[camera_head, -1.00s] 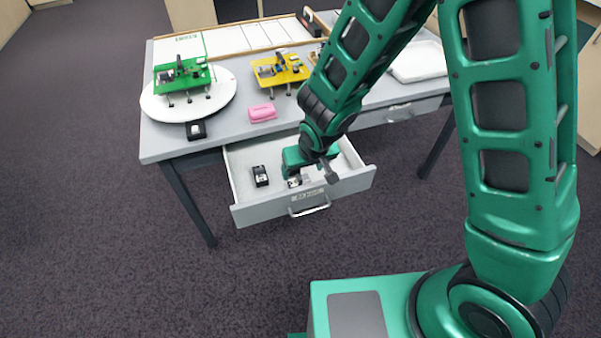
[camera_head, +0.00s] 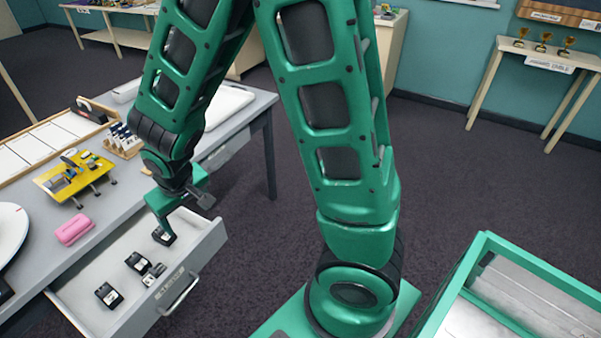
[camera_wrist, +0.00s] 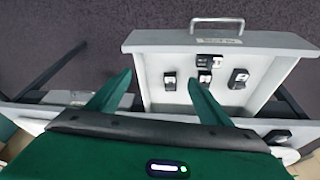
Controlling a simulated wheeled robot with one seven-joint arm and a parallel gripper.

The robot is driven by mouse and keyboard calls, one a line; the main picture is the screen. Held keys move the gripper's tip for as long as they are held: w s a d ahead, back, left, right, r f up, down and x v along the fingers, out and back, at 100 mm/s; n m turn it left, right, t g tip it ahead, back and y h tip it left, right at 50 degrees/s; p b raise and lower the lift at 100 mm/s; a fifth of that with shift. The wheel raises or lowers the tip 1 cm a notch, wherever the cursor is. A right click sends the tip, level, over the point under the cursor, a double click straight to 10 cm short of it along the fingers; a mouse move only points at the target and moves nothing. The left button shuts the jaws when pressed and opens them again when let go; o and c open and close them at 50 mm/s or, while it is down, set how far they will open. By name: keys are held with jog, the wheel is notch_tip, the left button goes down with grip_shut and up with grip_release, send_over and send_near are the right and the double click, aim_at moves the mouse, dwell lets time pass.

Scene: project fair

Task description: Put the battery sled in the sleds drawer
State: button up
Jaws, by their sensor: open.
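The sleds drawer (camera_head: 190,264) is pulled open under the grey table, and its front also shows in the wrist view (camera_wrist: 275,42). Several small black-and-white sleds lie in it: one at the left (camera_head: 108,295), one in the middle (camera_head: 137,262), a smaller-looking piece near the front panel (camera_head: 153,273), and one at the right (camera_head: 163,237). I cannot tell which is the task's battery sled. My gripper (camera_head: 162,222) is over the drawer's right part. In the wrist view its fingers (camera_wrist: 159,78) are spread, with the right-hand sled (camera_wrist: 170,81) showing beyond the gap and nothing held.
On the table stand a pink block (camera_head: 74,230), a yellow board on legs (camera_head: 75,175), a small rack (camera_head: 120,140) and a white tray (camera_head: 228,104). A green-framed bin (camera_head: 485,250) stands at the lower right.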

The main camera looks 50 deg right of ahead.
jog(key=s+d+r+m+g, duration=0.1)
jog(key=s+d+r, duration=0.2)
jog(key=d, duration=0.3)
jog(key=s+d+r+m+h, duration=0.1)
jog(key=s+d+r+m, duration=0.15)
jog(key=d, duration=0.35)
jog(key=s+d+r+m+g, duration=0.1)
jog(key=s+d+r, duration=0.25)
jog(key=d, duration=0.25)
jog(key=s+d+r+m+g, duration=0.1)
jog(key=s+d+r, duration=0.1)
jog(key=s, duration=0.6)
jog(key=s+d+r+m+y, duration=0.1)
jog(key=s+d+r+m, duration=0.1)
jog(key=s, duration=0.6)
jog(key=shift+d+r+g+y, duration=0.3)
jog(key=shift+d+r+g, duration=0.15)
jog(key=shift+d, duration=0.5)
jog(key=shift+w, duration=0.1)
jog(key=shift+w+f, duration=0.25)
jog(key=shift+w, duration=0.4)
